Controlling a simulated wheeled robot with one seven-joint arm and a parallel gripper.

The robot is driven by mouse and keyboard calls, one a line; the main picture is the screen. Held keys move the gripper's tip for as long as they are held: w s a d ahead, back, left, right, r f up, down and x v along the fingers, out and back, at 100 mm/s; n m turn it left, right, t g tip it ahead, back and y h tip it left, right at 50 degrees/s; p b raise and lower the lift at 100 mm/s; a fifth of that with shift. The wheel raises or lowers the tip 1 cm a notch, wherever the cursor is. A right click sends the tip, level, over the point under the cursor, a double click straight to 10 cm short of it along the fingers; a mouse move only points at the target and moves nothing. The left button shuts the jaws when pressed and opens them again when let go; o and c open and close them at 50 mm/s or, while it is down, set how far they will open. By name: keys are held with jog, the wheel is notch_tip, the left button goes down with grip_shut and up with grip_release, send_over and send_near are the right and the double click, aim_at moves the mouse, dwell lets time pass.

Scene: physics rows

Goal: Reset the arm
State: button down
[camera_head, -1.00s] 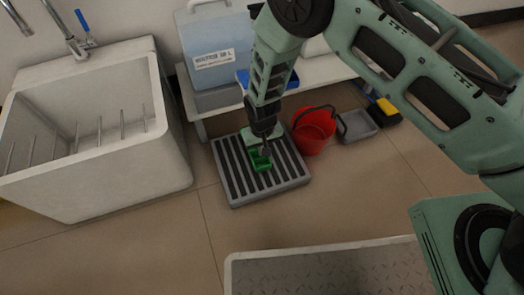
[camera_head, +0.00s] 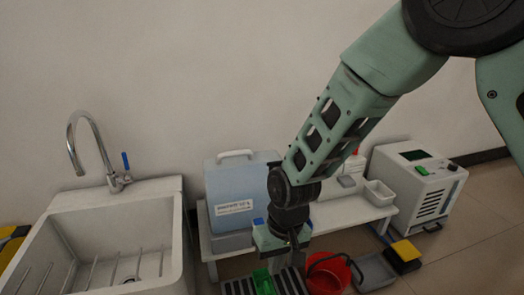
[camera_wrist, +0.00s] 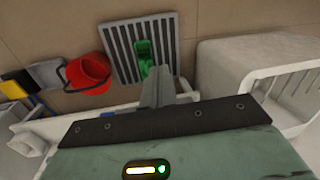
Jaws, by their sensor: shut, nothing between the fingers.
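My gripper (camera_head: 296,250) hangs in front of the low white bench in the head view, its fingers pointing down. In the wrist view its fingers (camera_wrist: 157,85) are together with nothing between them. A green container (camera_head: 264,282) sits on the grey slatted grate (camera_head: 236,287) on the floor below. In the wrist view the green container (camera_wrist: 144,56) lies on the grate (camera_wrist: 118,38), just beyond the fingertips in the picture. I see a gap of floor level below the gripper, and it appears apart from both. The bottom of the grate is cut off in the head view.
A red bucket (camera_head: 328,274) stands right of the grate, with a grey tray (camera_head: 374,270) beside it. The white bench (camera_head: 345,212) carries a blue water container (camera_head: 238,190). A white sink (camera_head: 110,228) is at left and a white machine (camera_head: 412,185) at right.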

jog(key=s+d+r+n+p, duration=0.1)
jog(key=s+d+r+p, duration=0.1)
jog(key=s+d+r, duration=0.35)
jog(key=s+d+r+n+p, duration=0.1)
jog(key=s+d+r, duration=0.1)
jog(key=s+r, duration=0.55)
jog(key=s+d+r+n+p, duration=0.15)
jog(key=s+d+r, duration=0.25)
jog(key=r, duration=0.4)
notch_tip(320, 180, up, 38)
jog(key=p, duration=3.8)
jog(key=shift+a+f+t+h, duration=0.15)
jog(key=shift+t+h, duration=0.25)
